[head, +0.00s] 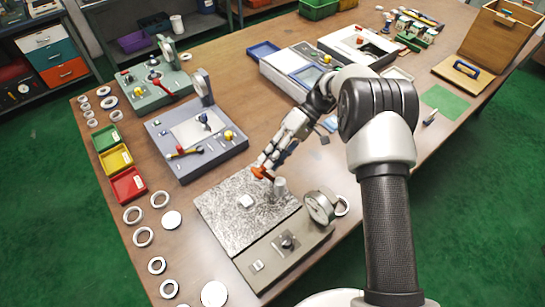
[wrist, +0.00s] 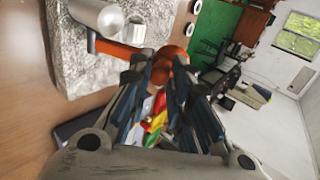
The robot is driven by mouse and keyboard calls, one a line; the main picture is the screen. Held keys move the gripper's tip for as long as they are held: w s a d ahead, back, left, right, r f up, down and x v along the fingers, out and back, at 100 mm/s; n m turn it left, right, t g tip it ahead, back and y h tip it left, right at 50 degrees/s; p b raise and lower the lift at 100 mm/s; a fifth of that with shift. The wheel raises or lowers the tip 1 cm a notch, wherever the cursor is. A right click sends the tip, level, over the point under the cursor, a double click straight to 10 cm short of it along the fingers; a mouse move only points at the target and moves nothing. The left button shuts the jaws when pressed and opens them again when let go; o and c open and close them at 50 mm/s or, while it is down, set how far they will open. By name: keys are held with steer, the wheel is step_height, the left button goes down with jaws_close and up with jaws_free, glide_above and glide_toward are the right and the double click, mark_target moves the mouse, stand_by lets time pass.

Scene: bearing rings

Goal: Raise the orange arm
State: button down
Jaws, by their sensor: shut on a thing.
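The orange arm (head: 261,173) is a short bar with a rounded knob, at the far right edge of the speckled grey plate in the head view. In the wrist view the orange arm (wrist: 115,48) runs from a silver cylinder (wrist: 100,14) to the round orange knob between my fingertips. My gripper (head: 264,164) is shut on the knob, and it also shows in the wrist view (wrist: 163,75). The silver post (head: 280,187) stands on the speckled plate (head: 225,222). My fingers partly hide the knob.
A round gauge (head: 319,207) stands right of the plate, beside a grey control panel (head: 270,262). A grey-blue station (head: 185,165) with levers lies behind left. Red (head: 128,185), yellow and green trays and several rings line the left. The wooden table has bare patches between them.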

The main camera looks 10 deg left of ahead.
steer(key=c, duration=1.5)
jaws_free()
steer(key=shift+w+d+f, duration=0.15)
steer(key=shift+d+f, duration=0.05)
steer(key=shift+f, duration=0.25)
steer(key=shift+r, duration=0.1)
steer(key=v, duration=1.2)
